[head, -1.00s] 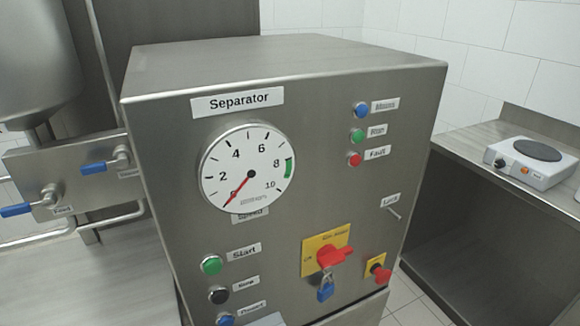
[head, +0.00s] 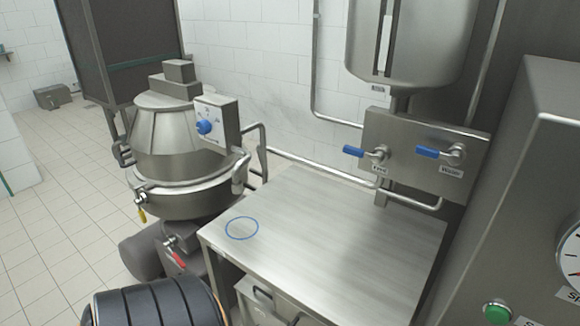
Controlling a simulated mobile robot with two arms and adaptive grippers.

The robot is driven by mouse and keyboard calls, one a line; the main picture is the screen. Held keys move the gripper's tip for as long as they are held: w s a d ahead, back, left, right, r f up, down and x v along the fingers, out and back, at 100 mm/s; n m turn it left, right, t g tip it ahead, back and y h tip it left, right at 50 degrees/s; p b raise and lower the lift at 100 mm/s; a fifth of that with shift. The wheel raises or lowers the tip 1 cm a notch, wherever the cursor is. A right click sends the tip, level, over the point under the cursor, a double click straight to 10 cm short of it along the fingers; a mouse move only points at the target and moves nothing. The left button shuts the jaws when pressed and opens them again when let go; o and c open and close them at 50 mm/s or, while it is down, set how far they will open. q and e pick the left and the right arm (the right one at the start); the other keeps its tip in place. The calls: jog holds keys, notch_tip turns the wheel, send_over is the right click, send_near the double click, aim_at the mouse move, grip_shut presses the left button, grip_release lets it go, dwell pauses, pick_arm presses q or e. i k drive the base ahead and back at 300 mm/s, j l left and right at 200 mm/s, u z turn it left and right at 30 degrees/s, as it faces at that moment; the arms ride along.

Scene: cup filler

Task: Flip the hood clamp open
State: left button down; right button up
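The steel separator bowl with its conical hood (head: 165,140) stands on the floor at the left, beyond the steel table. A ring band (head: 185,192) runs around the hood's lower edge. A looped metal bracket (head: 241,170) is on its right side, and another (head: 122,150) is on its left. A small metal fitting with a yellow piece (head: 142,212) hangs at the front left. I cannot tell which of these fittings is the hood clamp, or whether it is open. Neither of my grippers is in view.
The steel table (head: 330,235) is bare except for a blue ring mark (head: 241,228). A panel with blue-handled valves (head: 425,150) and a hanging tank (head: 415,45) stand behind it. The separator cabinet (head: 510,190) borders the right. A red-handled valve (head: 178,257) sits below the bowl.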

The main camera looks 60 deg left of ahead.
aim_at(139, 201)
jog(key=u, duration=2.9)
jog(key=i+j, duration=0.2)
jog(key=j, duration=0.2)
jog(key=i+j, duration=0.2)
jog(key=j, duration=0.2)
jog(key=i+j, duration=0.45)
jog(key=j, duration=0.3)
jog(key=i+j, duration=0.2)
jog(key=j, duration=0.2)
jog(key=i+j, duration=0.2)
jog(key=j, duration=0.2)
jog(key=i+j, duration=0.2)
jog(key=j, duration=0.2)
